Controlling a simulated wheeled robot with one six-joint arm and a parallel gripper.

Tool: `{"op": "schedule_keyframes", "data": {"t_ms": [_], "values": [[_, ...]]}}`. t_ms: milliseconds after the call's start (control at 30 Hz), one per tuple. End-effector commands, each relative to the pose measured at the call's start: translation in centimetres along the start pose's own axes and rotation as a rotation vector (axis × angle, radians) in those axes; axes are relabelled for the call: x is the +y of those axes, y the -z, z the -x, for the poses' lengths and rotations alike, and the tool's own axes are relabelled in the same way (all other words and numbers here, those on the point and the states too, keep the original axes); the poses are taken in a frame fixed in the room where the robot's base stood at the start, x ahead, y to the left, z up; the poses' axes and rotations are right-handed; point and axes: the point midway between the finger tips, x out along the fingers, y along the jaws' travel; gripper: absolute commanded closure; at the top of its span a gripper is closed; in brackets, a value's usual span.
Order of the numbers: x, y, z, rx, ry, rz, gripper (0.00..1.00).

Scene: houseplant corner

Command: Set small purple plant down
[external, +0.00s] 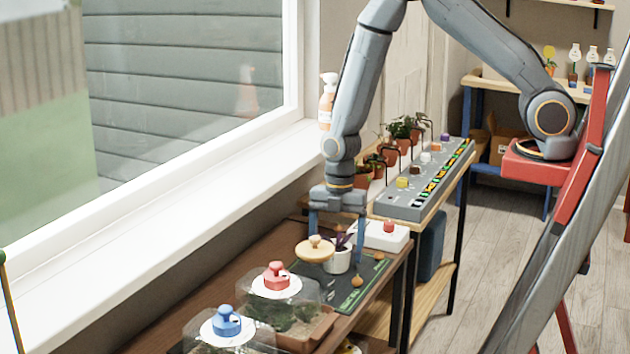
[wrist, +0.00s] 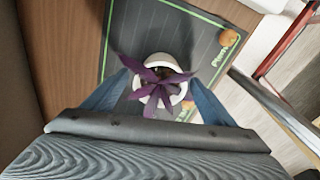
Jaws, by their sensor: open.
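The small purple plant (wrist: 158,88) has dark purple leaves and stands in a white pot (external: 338,262). The pot is on a dark mat with a green border (wrist: 121,45) on the brown wooden table. My gripper (external: 338,246) is directly above and around the plant, pointing down. Its two blue fingers are spread to either side of the pot. In the wrist view the open fingers (wrist: 158,95) flank the pot, and the plant shows between them. I cannot tell whether either finger touches the pot.
A round wooden knob-topped piece (external: 314,250) is left of the pot. Clear domes with a red cap (external: 277,274) and a blue cap (external: 227,320) stand nearer. A white box with a red button (external: 388,236) is behind. Small orange-brown pieces (wrist: 229,38) lie on the mat.

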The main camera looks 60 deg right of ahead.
Motion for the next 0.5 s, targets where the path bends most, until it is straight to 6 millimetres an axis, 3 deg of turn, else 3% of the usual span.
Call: {"op": "schedule_keyframes", "data": {"t_ms": [167, 500], "values": [[0.0, 0.01, -0.01, 0.0, 0.0, 0.0, 0.21], [0.0, 0.01, 0.02, 0.0, 0.0, 0.0, 0.76]]}}
